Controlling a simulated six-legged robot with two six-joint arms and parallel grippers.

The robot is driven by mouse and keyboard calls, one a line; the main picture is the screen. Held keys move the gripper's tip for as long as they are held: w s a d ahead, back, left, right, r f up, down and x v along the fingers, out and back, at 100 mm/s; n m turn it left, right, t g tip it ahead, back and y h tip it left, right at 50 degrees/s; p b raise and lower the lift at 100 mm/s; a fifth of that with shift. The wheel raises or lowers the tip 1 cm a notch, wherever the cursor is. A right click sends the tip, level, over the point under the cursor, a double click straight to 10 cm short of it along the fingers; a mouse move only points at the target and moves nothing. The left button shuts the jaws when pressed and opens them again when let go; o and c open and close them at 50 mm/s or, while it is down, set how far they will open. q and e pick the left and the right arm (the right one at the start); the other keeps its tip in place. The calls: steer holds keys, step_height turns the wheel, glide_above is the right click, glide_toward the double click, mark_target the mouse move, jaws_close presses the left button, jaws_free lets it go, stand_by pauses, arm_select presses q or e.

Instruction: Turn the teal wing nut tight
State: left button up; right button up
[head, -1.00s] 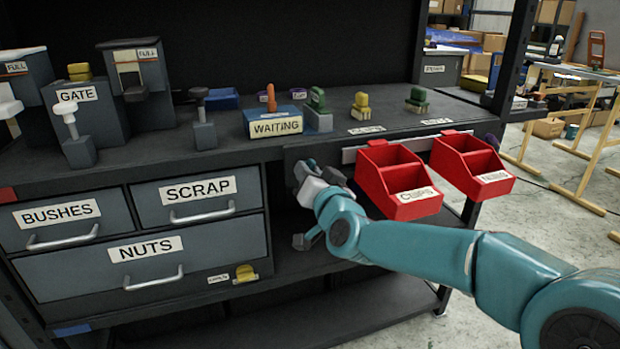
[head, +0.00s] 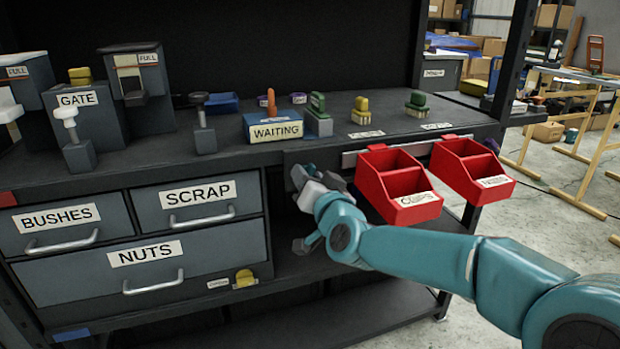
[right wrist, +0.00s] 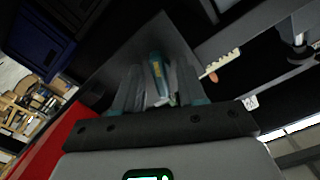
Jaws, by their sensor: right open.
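In the right wrist view the teal wing nut (right wrist: 157,72) stands out from a grey plate (right wrist: 167,36), between the two fingers of my right gripper (right wrist: 160,90). The fingers are apart, one on each side of it, and I cannot tell whether either touches it. In the head view my right gripper (head: 308,186) is at the bench's front edge, left of the red bins. The wing nut cannot be made out there behind the gripper. My left gripper is not in view.
Two red bins (head: 407,212) (head: 490,193) hang close to the right of my gripper. Drawers labelled BUSHES, SCRAP and NUTS (head: 60,279) are at the left. A blue WAITING block (head: 262,118) and several coloured-handled pieces stand on the bench top (head: 350,151) above.

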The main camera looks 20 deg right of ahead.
steer(key=s+b, duration=0.1)
steer(key=s, duration=0.8)
steer(key=shift+d+b, duration=0.15)
steer(key=shift+b, duration=0.2)
stand_by(1.8)
